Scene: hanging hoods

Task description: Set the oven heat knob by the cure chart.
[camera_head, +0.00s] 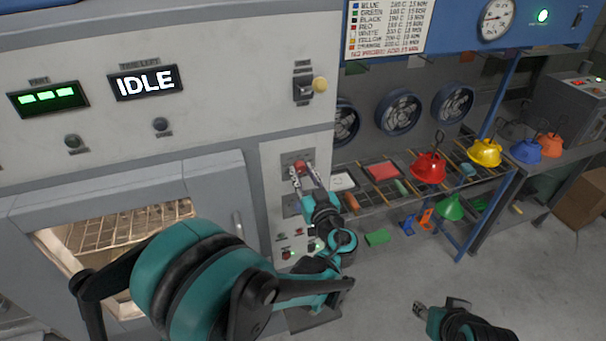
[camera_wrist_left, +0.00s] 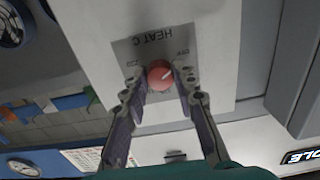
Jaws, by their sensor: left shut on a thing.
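The red heat knob (camera_wrist_left: 160,75) sits on a grey plate marked "HEAT C" (camera_wrist_left: 155,42) in the left wrist view. It also shows in the head view (camera_head: 300,168) on the oven's control panel. My left gripper (camera_wrist_left: 160,80) has its fingers on both sides of the knob and is shut on it; it shows at the panel in the head view (camera_head: 303,175). The knob's exact setting is too small to read. The cure chart (camera_head: 387,26) hangs at the top, with coloured rows of heats and times. My right gripper (camera_head: 440,308) is at the lower right, away from everything; its jaw opening is unclear.
The oven display (camera_head: 146,82) reads "IDLE". The oven door window (camera_head: 120,235) shows a wire rack. A lever switch (camera_head: 304,88) is above the knob. Grey floor lies open at the front right.

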